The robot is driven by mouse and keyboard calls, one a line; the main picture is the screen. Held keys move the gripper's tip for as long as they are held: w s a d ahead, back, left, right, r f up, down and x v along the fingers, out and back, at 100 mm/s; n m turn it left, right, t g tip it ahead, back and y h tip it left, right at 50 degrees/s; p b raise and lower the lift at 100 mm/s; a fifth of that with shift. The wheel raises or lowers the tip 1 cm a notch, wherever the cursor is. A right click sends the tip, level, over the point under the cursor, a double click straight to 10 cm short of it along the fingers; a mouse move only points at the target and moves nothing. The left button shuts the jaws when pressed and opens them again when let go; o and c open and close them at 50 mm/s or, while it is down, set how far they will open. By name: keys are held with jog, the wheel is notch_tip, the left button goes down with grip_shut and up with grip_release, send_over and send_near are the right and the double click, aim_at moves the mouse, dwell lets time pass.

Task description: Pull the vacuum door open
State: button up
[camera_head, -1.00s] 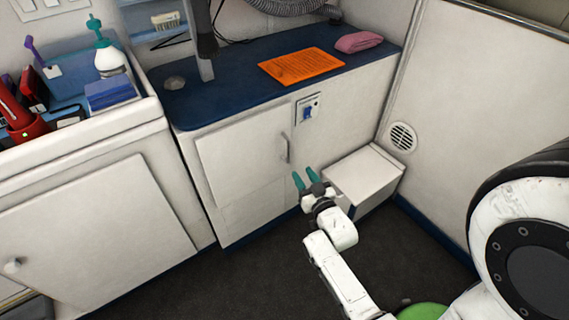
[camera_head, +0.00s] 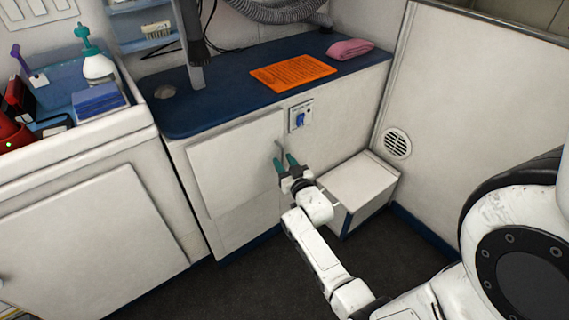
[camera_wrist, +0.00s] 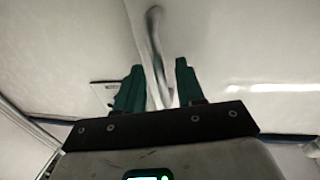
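The vacuum door (camera_head: 235,165) is a white panel on the front of the cabinet under the blue counter. It looks shut. Its slim vertical handle (camera_head: 278,148) is near the door's right edge. My gripper (camera_head: 285,160) has two green fingers and is at the lower part of the handle in the head view. In the wrist view the handle (camera_wrist: 154,35) runs down into the gap between the spread fingertips of my gripper (camera_wrist: 158,68). The fingers stand apart on either side of its line. I cannot tell how deep the handle sits between them.
A white box (camera_head: 355,190) stands on the floor right of the cabinet, close to my arm. A blue switch (camera_head: 300,118) is above the handle. An orange sheet (camera_head: 293,73) and a pink cloth (camera_head: 350,48) lie on the counter. Dark floor (camera_head: 230,285) in front is clear.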

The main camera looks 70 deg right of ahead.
grip_shut()
jog(key=shift+s+a, duration=0.1)
dwell(0.5)
